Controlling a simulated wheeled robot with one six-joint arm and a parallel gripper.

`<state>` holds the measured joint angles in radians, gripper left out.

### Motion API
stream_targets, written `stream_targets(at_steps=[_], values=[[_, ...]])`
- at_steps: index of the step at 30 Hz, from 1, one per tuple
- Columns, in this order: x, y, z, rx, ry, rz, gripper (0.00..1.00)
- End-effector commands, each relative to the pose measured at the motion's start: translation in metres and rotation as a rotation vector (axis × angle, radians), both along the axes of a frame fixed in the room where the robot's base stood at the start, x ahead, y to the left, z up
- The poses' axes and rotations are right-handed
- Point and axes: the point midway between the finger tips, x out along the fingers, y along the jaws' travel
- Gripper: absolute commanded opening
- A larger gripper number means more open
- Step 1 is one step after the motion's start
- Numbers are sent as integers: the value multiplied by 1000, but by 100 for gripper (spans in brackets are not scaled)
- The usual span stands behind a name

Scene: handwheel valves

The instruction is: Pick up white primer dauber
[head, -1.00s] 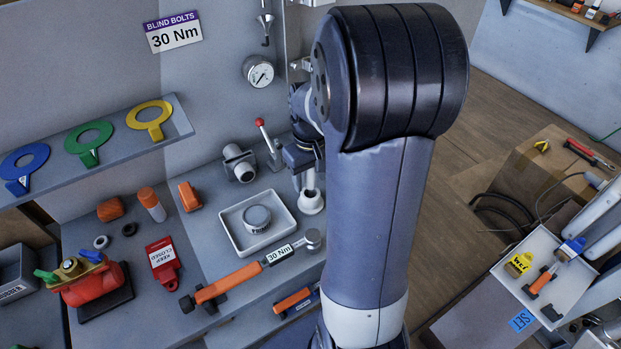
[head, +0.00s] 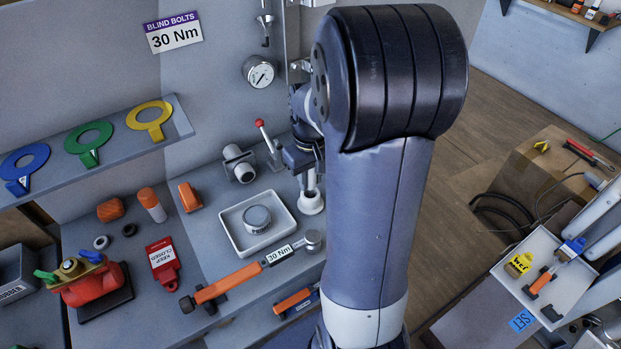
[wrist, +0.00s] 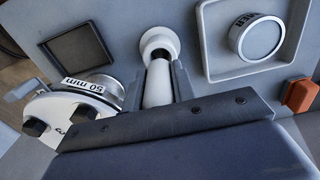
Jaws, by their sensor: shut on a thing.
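The white primer dauber (head: 311,203) stands upright on the grey bench, with its wide round white end at the bench. In the wrist view the dauber (wrist: 158,86) shows a pale shaft between my two dark fingers, with the round white end beyond the fingertips. My gripper (wrist: 159,78) is shut on the shaft. In the head view my gripper (head: 310,178) is over the dauber, partly hidden behind my own arm. I cannot tell whether the dauber's end touches the bench.
A white tray (head: 231,235) with a round primer tin (head: 257,219) is just left of the dauber. A torque wrench (head: 238,277) lies in front. A red-knobbed lever (head: 268,143) and a grey fitting (head: 239,163) stand behind. A 50 mm labelled part (wrist: 80,105) is close by my gripper.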

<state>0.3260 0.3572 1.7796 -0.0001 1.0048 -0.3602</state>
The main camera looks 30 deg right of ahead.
Motion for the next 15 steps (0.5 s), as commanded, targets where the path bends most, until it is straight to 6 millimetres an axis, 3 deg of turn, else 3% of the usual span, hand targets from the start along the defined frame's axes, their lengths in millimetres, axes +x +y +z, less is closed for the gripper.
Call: stream_targets(at_steps=[5,15], values=[[1,0,13,-2,-4,0,2],[1,0,78,-2,-4,0,2]])
